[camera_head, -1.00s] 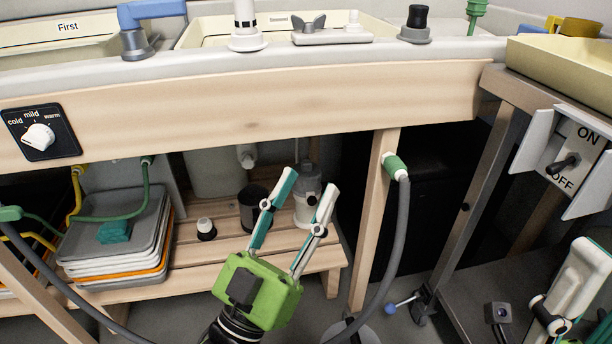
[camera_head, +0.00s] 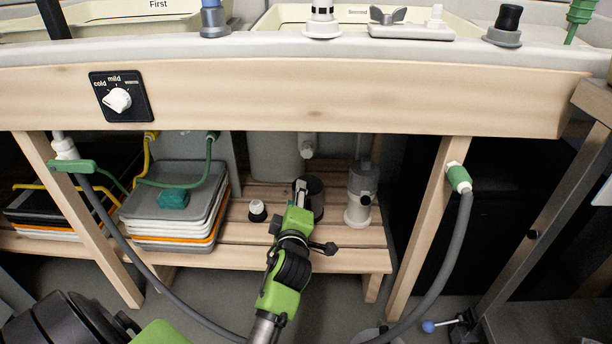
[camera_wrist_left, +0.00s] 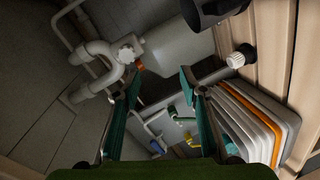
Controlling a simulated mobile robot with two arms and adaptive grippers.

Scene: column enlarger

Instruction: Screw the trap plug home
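In the left wrist view, a white curved trap pipe (camera_wrist_left: 97,50) runs below the sink. A white lobed knob (camera_wrist_left: 127,54), possibly the trap plug, sits at its end, near the left fingertip. I cannot tell how far it is screwed in. A small black piece with a white ribbed top (camera_head: 257,210) stands on the slatted shelf; it also shows in the wrist view (camera_wrist_left: 238,58). My left gripper (camera_wrist_left: 161,76) is open with nothing between its teal fingers. In the head view it (camera_head: 300,192) points away under the sink, its fingertips hidden. My right gripper is out of view.
A dark pot (camera_head: 312,192) and a pale grey canister (camera_head: 359,197) stand right of my left gripper on the slatted shelf (camera_head: 340,258). Stacked trays (camera_head: 175,222) are left. A wooden rail (camera_head: 350,100) crosses above. A grey hose (camera_head: 455,240) hangs at right.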

